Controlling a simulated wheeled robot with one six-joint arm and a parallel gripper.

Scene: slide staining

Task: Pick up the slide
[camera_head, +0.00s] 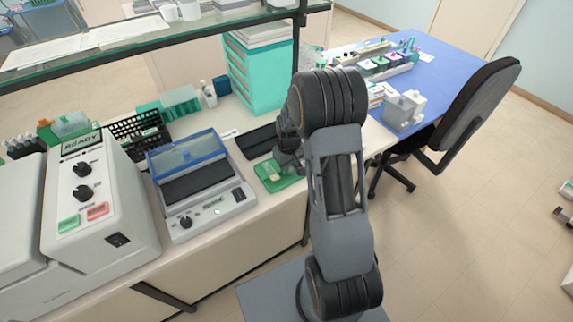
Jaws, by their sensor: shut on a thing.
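My gripper (287,160) is at the end of my arm, over the right part of a small green tray (266,184) on the bench. It is shut on the slide. The slide is too small and too hidden by the fingers and arm to make out clearly. A pale, small item (272,172) shows in the tray just left of the gripper. I cannot tell whether the held slide touches the tray.
A grey device with a blue lid (205,185) stands left of the tray, and a dark flat pad (258,141) lies behind it. A teal drawer unit (255,75) stands farther back. A glass shelf (150,35) spans above. A chair (470,110) is at right.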

